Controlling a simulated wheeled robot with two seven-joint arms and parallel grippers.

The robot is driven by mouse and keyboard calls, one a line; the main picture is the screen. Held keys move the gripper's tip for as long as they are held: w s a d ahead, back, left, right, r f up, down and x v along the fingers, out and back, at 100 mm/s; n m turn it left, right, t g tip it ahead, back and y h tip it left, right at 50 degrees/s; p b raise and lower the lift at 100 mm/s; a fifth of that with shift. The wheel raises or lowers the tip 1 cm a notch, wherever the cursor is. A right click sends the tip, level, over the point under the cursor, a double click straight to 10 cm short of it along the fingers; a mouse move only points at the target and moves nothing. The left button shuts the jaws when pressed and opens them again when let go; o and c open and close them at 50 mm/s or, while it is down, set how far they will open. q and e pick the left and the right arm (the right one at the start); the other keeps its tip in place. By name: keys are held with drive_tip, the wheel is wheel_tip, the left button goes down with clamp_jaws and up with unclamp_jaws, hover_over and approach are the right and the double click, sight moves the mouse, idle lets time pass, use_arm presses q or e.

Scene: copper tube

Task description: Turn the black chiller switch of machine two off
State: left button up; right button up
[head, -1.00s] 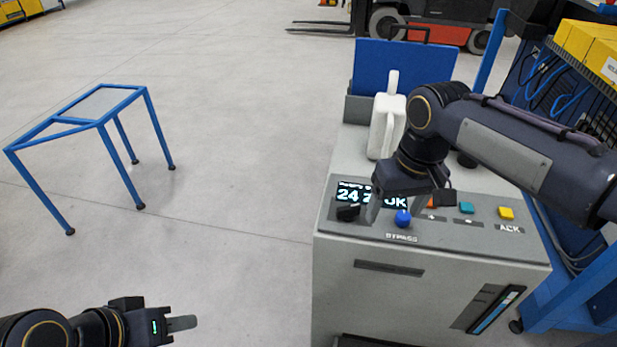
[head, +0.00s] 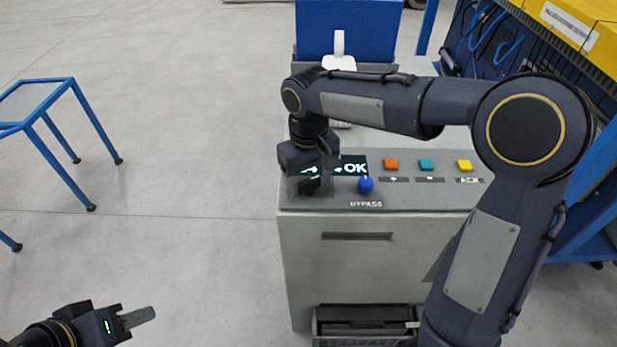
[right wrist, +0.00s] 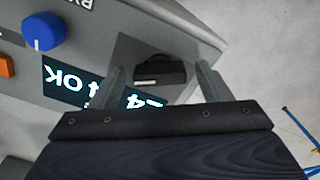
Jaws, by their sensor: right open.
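The black switch (head: 309,186) sits at the left end of the grey machine's sloped control panel (head: 410,198). In the right wrist view the black switch (right wrist: 160,71) lies between the two fingers, with a gap on each side. My right gripper (head: 307,189) is open, pointing down over the switch and partly covering it in the head view. Whether the fingertips reach down beside the knob is hard to tell. My left gripper (head: 138,317) is far from the machine at the lower left; only one finger outline shows.
A blue BYPASS knob (head: 366,185) is right of the switch, below the lit display (head: 353,165). Orange (head: 391,164), teal (head: 426,164) and yellow (head: 464,165) buttons follow. A white handled object (head: 339,62) stands behind. A blue-framed table (head: 48,100) is at the left; floor between is clear.

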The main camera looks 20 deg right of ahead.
drive_tip(key=c, duration=1)
drive_tip(key=shift+n, duration=0.4)
drive_tip(key=shift+r+n+p, duration=0.1)
drive_tip(key=shift+n+p, duration=0.5)
drive_tip(key=n+p, duration=0.1)
drive_tip(key=n, duration=0.2)
drive_tip(key=shift+n+p, duration=0.3)
drive_tip(key=n+p, duration=0.1)
drive_tip(key=n, duration=0.2)
drive_tip(key=shift+n+p, duration=0.6)
drive_tip(key=shift+n, duration=1)
